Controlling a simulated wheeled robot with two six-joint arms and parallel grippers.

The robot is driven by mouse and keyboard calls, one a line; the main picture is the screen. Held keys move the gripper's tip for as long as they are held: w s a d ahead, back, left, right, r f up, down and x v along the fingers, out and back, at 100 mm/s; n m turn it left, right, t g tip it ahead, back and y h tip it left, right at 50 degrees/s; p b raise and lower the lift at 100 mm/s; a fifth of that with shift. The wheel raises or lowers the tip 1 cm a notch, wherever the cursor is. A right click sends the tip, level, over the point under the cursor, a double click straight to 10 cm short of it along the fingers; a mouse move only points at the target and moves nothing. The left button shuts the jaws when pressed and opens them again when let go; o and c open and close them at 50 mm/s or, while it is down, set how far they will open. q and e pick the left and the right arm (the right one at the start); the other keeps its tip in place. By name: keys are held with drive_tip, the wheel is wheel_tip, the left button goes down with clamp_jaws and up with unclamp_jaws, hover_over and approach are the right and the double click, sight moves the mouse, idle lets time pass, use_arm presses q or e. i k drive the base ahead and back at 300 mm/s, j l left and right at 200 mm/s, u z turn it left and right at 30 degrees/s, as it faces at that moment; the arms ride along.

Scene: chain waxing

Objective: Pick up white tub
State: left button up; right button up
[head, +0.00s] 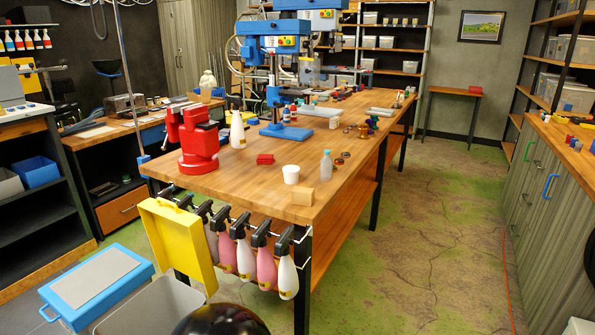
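A small white tub (290,174) stands upright on the near part of the wooden workbench (222,187). A small light wooden block (302,196) is just in front of it and to its right. A clear bottle (326,165) stands to its right, and a small red block (265,159) lies behind it to the left. Whether the tub holds anything is too small to tell. Neither of my grippers is in view.
A red vise (198,140) and a white bottle (237,130) stand left of the tub. Spray bottles (265,262) hang along the bench's near edge. A yellow case (178,236) and a blue-white cooler (97,284) are near left. Green floor (430,250) to the right is clear.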

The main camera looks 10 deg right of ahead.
sight(291, 172)
drive_tip(key=i+l+u, duration=0.15)
drive_tip(key=l, duration=0.25)
drive_tip(key=i+l+u, duration=0.15)
drive_tip(key=l, duration=0.25)
drive_tip(key=i+l+u, duration=0.15)
drive_tip(key=l, duration=0.25)
drive_tip(key=i+l+u, duration=0.15)
drive_tip(key=l, duration=0.3)
drive_tip(key=i+l+u, duration=0.15)
drive_tip(key=l, duration=0.3)
drive_tip(key=i+l+u, duration=0.15)
drive_tip(key=l, duration=0.35)
